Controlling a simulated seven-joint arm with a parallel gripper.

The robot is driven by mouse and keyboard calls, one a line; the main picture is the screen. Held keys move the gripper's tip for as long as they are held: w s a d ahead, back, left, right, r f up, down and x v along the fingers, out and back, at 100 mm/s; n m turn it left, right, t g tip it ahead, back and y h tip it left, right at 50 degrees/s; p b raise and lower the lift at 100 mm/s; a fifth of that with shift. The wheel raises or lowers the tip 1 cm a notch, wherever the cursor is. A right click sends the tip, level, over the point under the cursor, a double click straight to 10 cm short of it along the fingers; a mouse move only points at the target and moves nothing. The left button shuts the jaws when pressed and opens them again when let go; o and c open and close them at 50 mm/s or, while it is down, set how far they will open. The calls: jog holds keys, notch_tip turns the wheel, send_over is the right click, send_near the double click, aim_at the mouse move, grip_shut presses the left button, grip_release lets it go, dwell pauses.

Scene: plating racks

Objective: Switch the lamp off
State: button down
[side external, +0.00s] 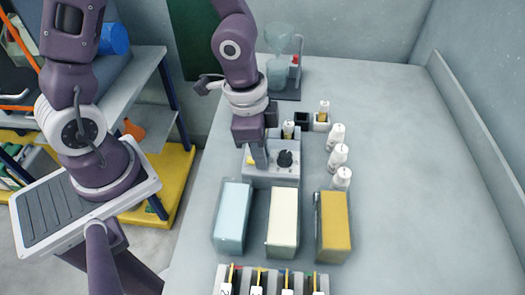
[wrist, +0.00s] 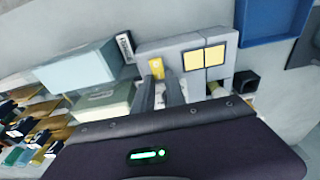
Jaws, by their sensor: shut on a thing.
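A grey control box (side external: 272,178) stands on the bench, with a black knob (side external: 285,158) on top. In the wrist view the grey box (wrist: 187,48) has two bright pale yellow panels (wrist: 207,57) and a small yellow patch (wrist: 156,68) with a pale mark. I cannot tell which of these is the lamp. My gripper (side external: 259,160) reaches down to the box's left part, left of the knob. In the wrist view my gripper's fingers (wrist: 162,90) sit just in front of the yellow patch, closed on a small part that they hide.
Pale blue (side external: 232,217), cream (side external: 283,218) and yellow (side external: 332,225) blocks stand in front of the box. Several white bottles (side external: 337,156) stand to its right. A clear hourglass-shaped vessel (side external: 280,60) is behind. The bench's right side is clear.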

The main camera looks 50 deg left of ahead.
aim_at(248, 158)
jog(key=shift+s+a+r+t+h, duration=0.1)
jog(key=shift+s+a+t+h, duration=0.1)
jog(key=shift+t+h, duration=0.3)
jog(key=shift+s+a+t+h, duration=0.1)
jog(key=shift+a+t+h, duration=0.05)
jog(key=shift+t+h, duration=0.35)
jog(key=c, duration=1.4)
grip_release()
jog(key=shift+o, duration=0.2)
jog(key=shift+r, duration=0.1)
jog(key=shift+v, duration=3.4)
